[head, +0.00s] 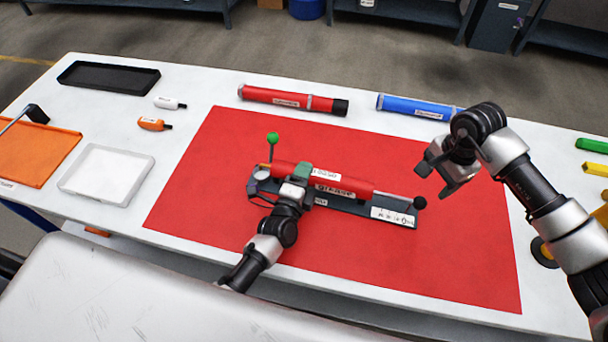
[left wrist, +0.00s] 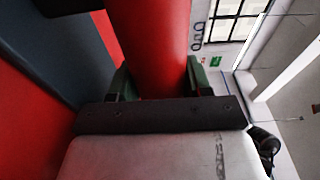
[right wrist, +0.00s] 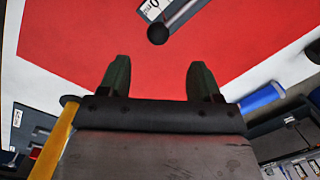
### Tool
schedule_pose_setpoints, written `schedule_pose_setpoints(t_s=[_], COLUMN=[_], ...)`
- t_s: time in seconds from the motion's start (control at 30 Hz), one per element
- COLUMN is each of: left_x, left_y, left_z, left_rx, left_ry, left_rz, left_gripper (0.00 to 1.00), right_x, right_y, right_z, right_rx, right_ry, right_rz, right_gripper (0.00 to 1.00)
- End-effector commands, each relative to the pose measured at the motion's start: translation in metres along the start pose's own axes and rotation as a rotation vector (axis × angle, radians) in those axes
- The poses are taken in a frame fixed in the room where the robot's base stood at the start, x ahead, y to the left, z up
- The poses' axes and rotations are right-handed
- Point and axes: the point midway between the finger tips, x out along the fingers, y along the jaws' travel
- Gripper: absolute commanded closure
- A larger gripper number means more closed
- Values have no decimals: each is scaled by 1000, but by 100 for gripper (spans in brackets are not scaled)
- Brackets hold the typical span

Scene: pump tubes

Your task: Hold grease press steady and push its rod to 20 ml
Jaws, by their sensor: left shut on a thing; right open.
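The grease press has a red barrel (head: 345,183) lying on a dark base (head: 350,207), on a red mat (head: 400,262). A green ball knob (head: 272,138) stands at its left end. A rod with a black ball end (head: 419,202) sticks out at its right end, above a white scale label (head: 392,217). My left gripper (head: 300,176) is shut around the barrel, which shows between its fingers in the left wrist view (left wrist: 155,50). My right gripper (head: 437,172) is open and empty, above and right of the rod end. The rod end also shows ahead of its fingers in the right wrist view (right wrist: 158,34).
A red tube (head: 290,98) and a blue tube (head: 415,106) lie behind the mat. A white tray (head: 107,174), an orange tray (head: 38,153) and a black tray (head: 108,76) are at the left. The mat in front of the press is clear.

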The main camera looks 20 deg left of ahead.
Motion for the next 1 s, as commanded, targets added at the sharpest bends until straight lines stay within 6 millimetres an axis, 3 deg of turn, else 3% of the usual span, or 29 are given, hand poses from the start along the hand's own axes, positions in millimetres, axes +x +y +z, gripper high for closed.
schedule_pose_setpoints(t_s=[0.2, 0.4, 0.63, 1.0], left_x=[0, 0, 0, 0], left_y=[1, 1, 1, 1], left_z=[0, 0, 0, 0], left_rx=[0, 0, 0, 0], left_ry=[0, 0, 0, 0], left_rz=[2, 2, 3, 3], left_gripper=[100, 100, 100, 100], right_x=[8, 11, 26, 78], right_y=[11, 16, 15, 7], right_z=[-11, -19, -17, -10], right_rx=[438, 677, 718, 715], right_ry=[-123, -189, -202, -199], right_rz=[-62, -83, -84, -84], right_gripper=[36, 36, 36, 36])
